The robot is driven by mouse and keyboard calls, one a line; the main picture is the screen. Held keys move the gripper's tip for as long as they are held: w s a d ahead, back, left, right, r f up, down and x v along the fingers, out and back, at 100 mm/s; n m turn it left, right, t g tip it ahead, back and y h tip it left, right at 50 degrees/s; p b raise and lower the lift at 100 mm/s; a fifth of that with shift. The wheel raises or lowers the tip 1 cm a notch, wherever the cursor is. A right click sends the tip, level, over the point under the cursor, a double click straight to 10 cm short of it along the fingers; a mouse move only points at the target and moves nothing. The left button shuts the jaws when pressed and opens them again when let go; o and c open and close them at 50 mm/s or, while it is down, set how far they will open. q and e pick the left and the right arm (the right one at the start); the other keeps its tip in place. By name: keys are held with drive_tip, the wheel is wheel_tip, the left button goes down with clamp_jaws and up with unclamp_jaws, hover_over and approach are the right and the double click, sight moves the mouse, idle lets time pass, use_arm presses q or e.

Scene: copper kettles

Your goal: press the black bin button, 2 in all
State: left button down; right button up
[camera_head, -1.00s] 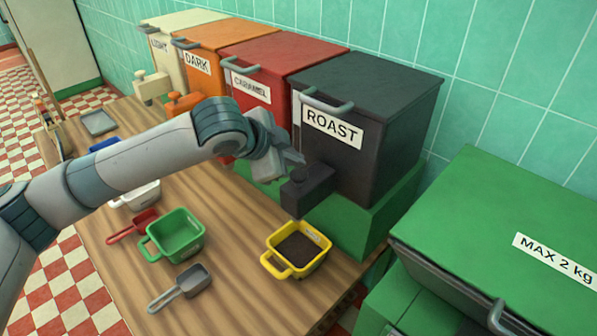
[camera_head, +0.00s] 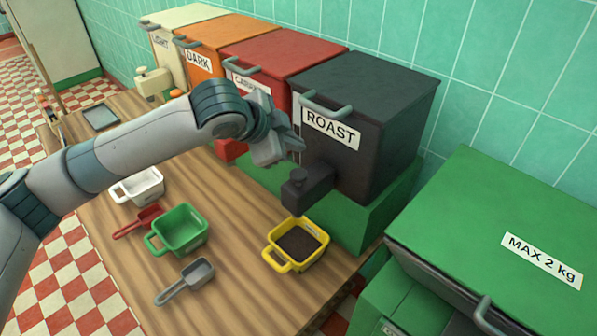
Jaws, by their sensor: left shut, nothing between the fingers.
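The black bin (camera_head: 385,110), labelled ROAST, stands right of the red bin. A dark spout block juts from its lower front, with a small round black button (camera_head: 298,176) on top. My left gripper (camera_head: 293,146) is shut and empty, just above the button and apart from it, in front of the bin's left edge. A yellow container (camera_head: 322,246) with dark brown contents sits on the table below the spout. My right gripper is out of view.
The red bin (camera_head: 290,52), orange bin (camera_head: 235,38) and cream bin (camera_head: 190,18) stand in a row along the tiled wall. A green container (camera_head: 184,248), grey scoop (camera_head: 186,283), red scoop (camera_head: 138,222) and white container (camera_head: 150,188) lie on the table. A green MAX 2 kg box (camera_head: 470,215) is at right.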

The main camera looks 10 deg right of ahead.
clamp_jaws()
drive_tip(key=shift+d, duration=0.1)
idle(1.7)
